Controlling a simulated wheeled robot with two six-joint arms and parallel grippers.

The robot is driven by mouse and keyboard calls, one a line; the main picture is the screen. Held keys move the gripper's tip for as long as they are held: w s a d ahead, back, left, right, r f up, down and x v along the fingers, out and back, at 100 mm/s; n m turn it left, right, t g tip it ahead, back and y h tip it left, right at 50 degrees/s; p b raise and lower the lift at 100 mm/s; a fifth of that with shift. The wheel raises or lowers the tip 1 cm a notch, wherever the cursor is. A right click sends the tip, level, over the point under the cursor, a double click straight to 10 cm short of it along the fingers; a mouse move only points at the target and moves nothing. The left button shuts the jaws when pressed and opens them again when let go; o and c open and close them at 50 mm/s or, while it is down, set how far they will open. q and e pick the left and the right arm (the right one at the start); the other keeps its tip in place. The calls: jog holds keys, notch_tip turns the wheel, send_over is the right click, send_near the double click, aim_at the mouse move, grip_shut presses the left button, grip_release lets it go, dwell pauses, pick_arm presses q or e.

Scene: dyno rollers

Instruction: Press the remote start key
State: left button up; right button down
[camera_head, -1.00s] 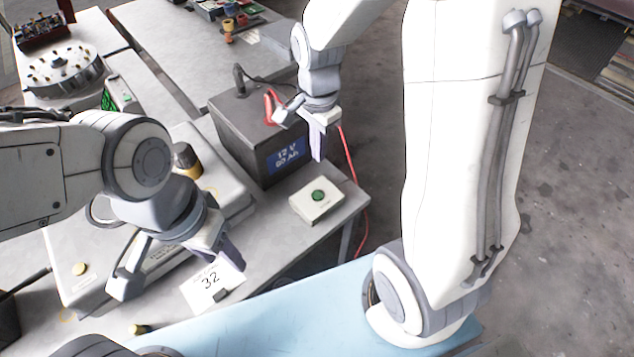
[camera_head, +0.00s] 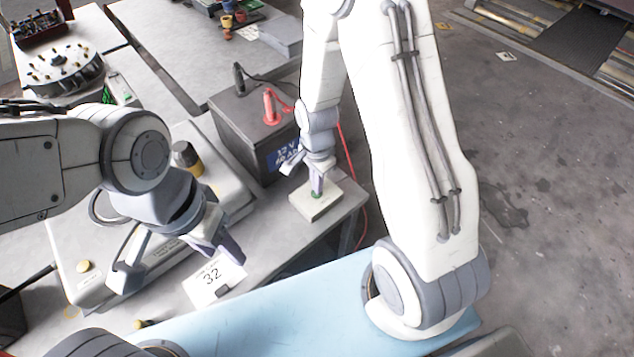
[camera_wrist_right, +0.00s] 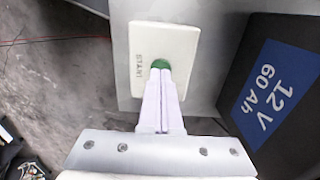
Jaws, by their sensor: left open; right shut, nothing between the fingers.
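The remote start key is a green round button on a small cream box (camera_head: 312,208) at the front right of the grey table. In the right wrist view the green button (camera_wrist_right: 160,64) shows just past my fingertips, beside the word START on the box (camera_wrist_right: 147,40). My right gripper (camera_head: 317,190) is shut and empty, its fingers pointing down over the button. The fingertips (camera_wrist_right: 161,80) hide part of the button; I cannot tell whether they touch it or whether it is pressed. My left gripper (camera_head: 180,262) is open and empty above the table's left part.
A black 12 V 60 Ah battery (camera_head: 240,135) with a red clamp (camera_head: 270,107) stands just behind the box. A red cable (camera_head: 350,160) runs down at the right. A blue surface (camera_head: 270,325) is in front.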

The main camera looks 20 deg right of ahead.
jog(key=shift+f, duration=0.4)
